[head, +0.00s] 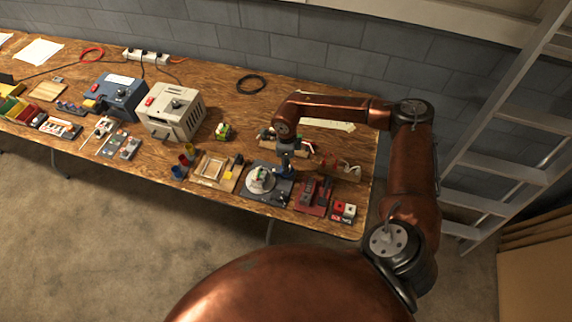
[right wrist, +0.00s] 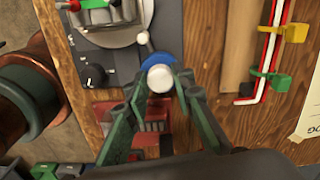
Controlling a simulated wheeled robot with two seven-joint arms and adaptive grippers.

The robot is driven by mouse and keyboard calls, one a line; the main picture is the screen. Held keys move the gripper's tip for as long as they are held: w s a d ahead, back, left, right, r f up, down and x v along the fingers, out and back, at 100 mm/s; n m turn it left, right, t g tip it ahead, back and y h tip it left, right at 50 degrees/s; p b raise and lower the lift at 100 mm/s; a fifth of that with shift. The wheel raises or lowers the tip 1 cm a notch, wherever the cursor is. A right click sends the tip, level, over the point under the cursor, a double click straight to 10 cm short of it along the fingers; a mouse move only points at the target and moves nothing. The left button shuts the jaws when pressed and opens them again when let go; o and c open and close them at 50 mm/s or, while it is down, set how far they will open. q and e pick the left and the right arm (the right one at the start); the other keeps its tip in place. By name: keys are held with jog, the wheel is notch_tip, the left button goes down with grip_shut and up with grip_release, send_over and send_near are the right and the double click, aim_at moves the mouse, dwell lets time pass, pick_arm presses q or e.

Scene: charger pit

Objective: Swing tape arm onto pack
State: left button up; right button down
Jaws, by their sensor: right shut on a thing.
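My right gripper (head: 287,157) reaches down over the right part of the table. In the right wrist view its green fingers (right wrist: 161,84) are shut on the white knob (right wrist: 160,79) of the tape arm. A blue round part (right wrist: 157,61) of the arm sits just beyond the knob, and a short grey rod runs toward the turntable. The pack (right wrist: 96,11), green and grey, lies on the white turntable (head: 258,186). The arm's rod end is beside the turntable's edge; whether it touches the pack cannot be told. My left gripper is not in view.
The dark base plate (right wrist: 109,65) carries a black knob. A red fixture (head: 311,194) and a red-and-white block (head: 343,211) stand to its right. A wooden tray (head: 213,169) is to its left, with a beige machine (head: 172,112) farther left. A ladder (head: 510,140) leans at right.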

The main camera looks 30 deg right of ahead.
jog(key=shift+n+b, duration=0.35)
jog(key=shift+n, duration=1.15)
jog(key=c, duration=1.7)
grip_release()
jog(key=shift+o, duration=0.2)
notch_tip(320, 180, up, 12)
